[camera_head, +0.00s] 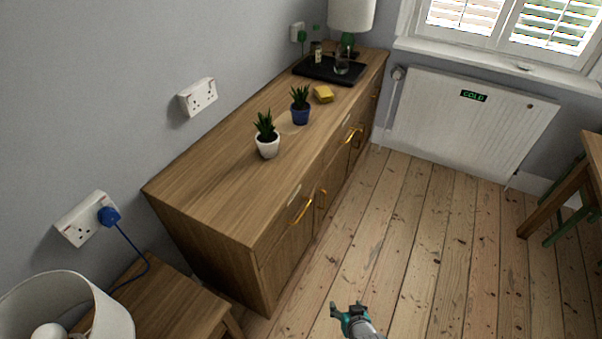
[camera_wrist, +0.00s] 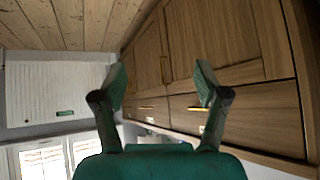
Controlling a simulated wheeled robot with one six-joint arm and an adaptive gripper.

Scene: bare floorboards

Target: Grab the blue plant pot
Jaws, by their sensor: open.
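The blue plant pot (camera_head: 300,116) holds a small spiky green plant and stands upright on top of the wooden sideboard (camera_head: 205,184). A white plant pot (camera_head: 267,148) with a similar plant stands nearer, to its left. My gripper (camera_head: 348,309) is low over the floorboards, in front of the sideboard and well apart from the blue pot. In the wrist view my gripper (camera_wrist: 163,82) is open with nothing between its fingers. The sideboard's doors and drawers (camera_wrist: 225,55) fill the right of that view, which looks upside down. The blue pot is not visible there.
A yellow block (camera_head: 323,94) lies behind the blue pot. A black tray (camera_head: 318,72) with glassware and a lamp (camera_head: 350,14) stand at the far end. A radiator (camera_head: 465,122) is on the far wall. A wooden table (camera_head: 570,185) is at right. The middle floor is clear.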

